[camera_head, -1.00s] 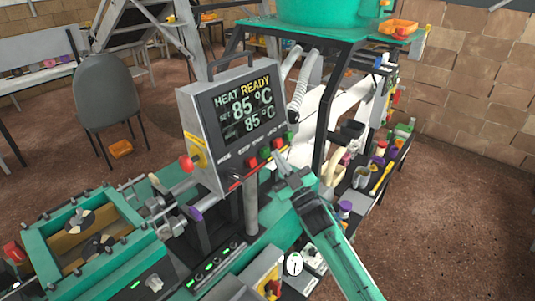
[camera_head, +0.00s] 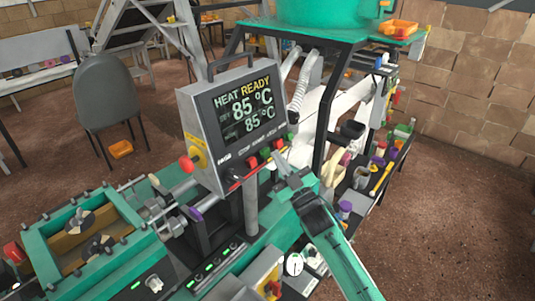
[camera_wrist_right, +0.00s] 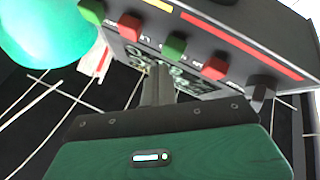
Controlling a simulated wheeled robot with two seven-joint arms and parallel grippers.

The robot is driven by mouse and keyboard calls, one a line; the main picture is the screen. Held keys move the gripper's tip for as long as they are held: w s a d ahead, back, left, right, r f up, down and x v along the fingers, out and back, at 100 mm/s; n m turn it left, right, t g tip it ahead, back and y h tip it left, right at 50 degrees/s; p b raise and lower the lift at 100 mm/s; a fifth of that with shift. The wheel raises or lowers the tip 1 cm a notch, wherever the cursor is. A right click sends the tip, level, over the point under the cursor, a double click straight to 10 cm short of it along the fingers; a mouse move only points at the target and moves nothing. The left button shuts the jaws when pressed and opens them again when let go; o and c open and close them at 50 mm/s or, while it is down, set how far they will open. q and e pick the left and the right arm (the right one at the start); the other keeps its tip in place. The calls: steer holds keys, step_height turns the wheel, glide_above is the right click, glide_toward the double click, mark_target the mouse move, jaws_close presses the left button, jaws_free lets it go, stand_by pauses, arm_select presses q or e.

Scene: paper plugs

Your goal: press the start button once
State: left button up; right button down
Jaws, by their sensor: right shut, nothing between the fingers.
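The control box (camera_head: 207,118) has a display reading HEAT READY and 85 °C. Along its lower edge sit a red button (camera_head: 251,164), a green button (camera_head: 265,153), another red button (camera_head: 278,144) and a green button at the right end (camera_head: 290,137). Their labels are too small to read. My right gripper (camera_head: 278,164) is shut and empty, just below this row. In the right wrist view its fingers (camera_wrist_right: 160,78) point toward the middle green button (camera_wrist_right: 174,45); no contact can be made out. The end green button (camera_wrist_right: 91,11) is at upper left. My left gripper is out of view.
A dark knob (camera_wrist_right: 262,88) sits beside the buttons. A red-knobbed lever (camera_head: 187,163) sticks out at the box's left. A grey post (camera_head: 251,210) stands below the box. A green-framed machine part (camera_head: 45,215) lies at lower left. Black frame legs stand close right of the box.

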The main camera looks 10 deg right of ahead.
steer(key=shift+w+a, duration=0.1)
stand_by(0.7)
steer(key=shift+w+a+f, duration=0.1)
steer(key=shift+w+a, duration=0.1)
steer(key=shift+w, duration=0.05)
steer(key=shift+w+a+f+b, duration=0.1)
steer(key=shift+w+a+b, duration=0.2)
steer(key=shift+b, duration=0.25)
stand_by(0.7)
steer(key=shift+d, duration=0.15)
steer(key=shift+s+d+r+p, duration=0.25)
steer(key=shift+s+d+p, duration=0.25)
steer(key=shift+s, duration=0.15)
steer(key=shift+a, duration=0.1)
steer(key=s+d+p, duration=0.1)
steer(key=s, duration=0.1)
steer(key=s+d+r+p, duration=0.1)
steer(key=d, duration=0.1)
steer(key=shift+s+r, duration=0.1)
steer(key=shift+s, duration=0.3)
